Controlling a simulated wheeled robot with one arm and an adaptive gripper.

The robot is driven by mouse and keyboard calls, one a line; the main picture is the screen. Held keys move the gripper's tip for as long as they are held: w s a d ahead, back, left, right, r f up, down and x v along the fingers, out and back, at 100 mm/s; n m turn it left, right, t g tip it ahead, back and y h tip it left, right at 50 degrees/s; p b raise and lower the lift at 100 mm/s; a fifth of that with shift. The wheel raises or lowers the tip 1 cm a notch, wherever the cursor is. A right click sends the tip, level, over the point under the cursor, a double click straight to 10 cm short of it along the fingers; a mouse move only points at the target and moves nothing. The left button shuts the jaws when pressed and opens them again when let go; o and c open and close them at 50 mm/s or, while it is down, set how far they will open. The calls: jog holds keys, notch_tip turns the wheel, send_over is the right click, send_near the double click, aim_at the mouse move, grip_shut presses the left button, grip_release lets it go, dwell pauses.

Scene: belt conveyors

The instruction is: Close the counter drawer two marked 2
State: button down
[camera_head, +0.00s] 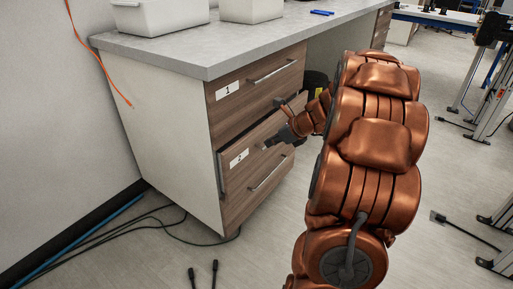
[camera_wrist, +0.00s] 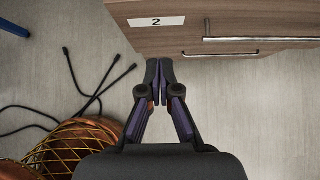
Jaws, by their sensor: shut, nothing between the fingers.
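The drawer marked 2 (camera_head: 239,183) is the lower wood-grain drawer of the counter in the head view. Its front stands a little out from the cabinet, with a strip of its side showing at the left edge. It has a silver bar handle (camera_head: 268,174). My gripper (camera_head: 270,144) is shut and empty, at the upper part of this drawer's front. In the wrist view the drawer (camera_wrist: 170,38) with its label 2 fills the top, and my closed fingertips (camera_wrist: 160,62) are at its near edge. I cannot tell whether they touch it.
The drawer marked 1 (camera_head: 228,110) above looks closed. White bins (camera_head: 160,14) stand on the grey countertop (camera_head: 190,50). Black cables (camera_head: 150,222) lie on the floor at the cabinet's left. An orange cable (camera_head: 97,58) hangs along the wall. Floor right of the drawers is partly hidden by my arm.

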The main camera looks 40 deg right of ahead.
aim_at(240, 149)
jog(key=b+x, duration=0.1)
jog(key=x, duration=0.2)
jog(key=r+b+x, duration=0.1)
jog(key=x, duration=0.3)
jog(key=w+b+x, duration=0.1)
jog(key=x, duration=0.3)
jog(key=shift+w+a, duration=0.2)
jog(key=shift+a, duration=0.1)
jog(key=shift+w+a+r, duration=0.1)
jog(key=shift+w+a, duration=0.1)
jog(key=shift+w, duration=0.5)
jog(key=shift+r, duration=0.1)
